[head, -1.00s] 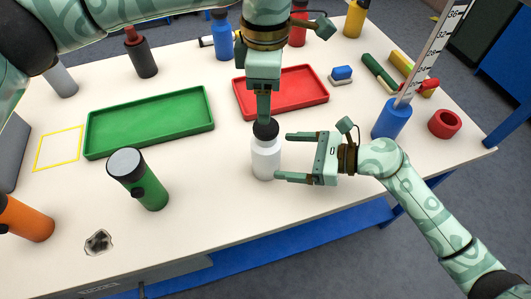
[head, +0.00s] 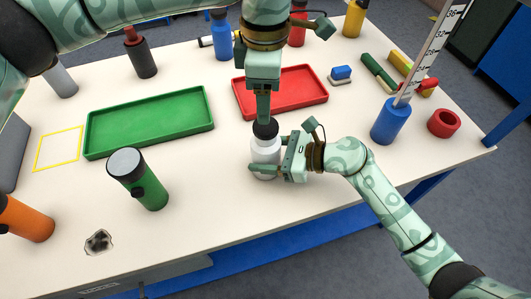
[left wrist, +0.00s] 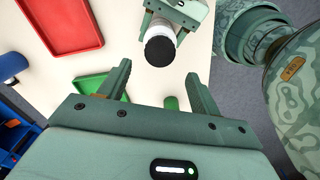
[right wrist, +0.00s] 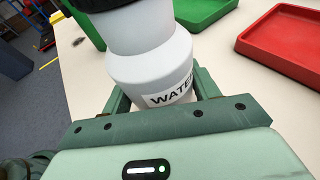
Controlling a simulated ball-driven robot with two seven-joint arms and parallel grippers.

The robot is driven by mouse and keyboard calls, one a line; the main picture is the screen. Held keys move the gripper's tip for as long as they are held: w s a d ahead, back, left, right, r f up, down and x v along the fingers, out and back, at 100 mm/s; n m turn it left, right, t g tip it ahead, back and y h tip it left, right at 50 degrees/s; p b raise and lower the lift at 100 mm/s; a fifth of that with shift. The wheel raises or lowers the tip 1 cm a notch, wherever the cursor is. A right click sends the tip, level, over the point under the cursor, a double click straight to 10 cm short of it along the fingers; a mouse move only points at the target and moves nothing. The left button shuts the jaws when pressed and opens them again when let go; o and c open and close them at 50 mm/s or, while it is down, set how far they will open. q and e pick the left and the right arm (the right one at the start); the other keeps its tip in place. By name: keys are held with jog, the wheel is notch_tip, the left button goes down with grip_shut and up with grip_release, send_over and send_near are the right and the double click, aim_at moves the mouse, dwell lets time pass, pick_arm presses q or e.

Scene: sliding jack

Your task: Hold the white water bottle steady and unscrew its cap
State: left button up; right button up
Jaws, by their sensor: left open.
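The white water bottle (head: 265,153) stands upright near the table's front edge, its black cap (head: 265,129) on top. The cap also shows in the left wrist view (left wrist: 160,51). In the right wrist view the bottle (right wrist: 150,60) fills the space between my right fingers, its label partly visible. My right gripper (head: 272,158) is around the bottle's body from the right; whether its fingers press on it I cannot tell. My left gripper (head: 264,112) points down just above the cap, open, with nothing between its fingers (left wrist: 157,78).
A green tray (head: 150,149) lies left of the bottle and a red tray (head: 240,102) behind it. A blue cylinder (head: 390,122) with a ruler and a red ring (head: 444,123) are right. The table front beside the bottle is clear.

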aim_at(266, 129)
pick_arm(q)
jog(key=shift+w+r, duration=0.1)
jog(key=shift+r, duration=0.05)
pick_arm(e)
grip_shut()
pick_arm(q)
jog(key=m, duration=0.3)
jog(key=shift+a, duration=0.1)
jog(key=m, duration=1.4)
jog(key=shift+f+m, duration=0.2)
jog(key=shift+m, duration=0.1)
jog(key=shift+f, duration=0.25)
jog(key=shift+m, duration=0.3)
notch_tip(266, 129, down, 7)
jog(key=shift+f, duration=0.2)
jog(key=shift+c, duration=0.3)
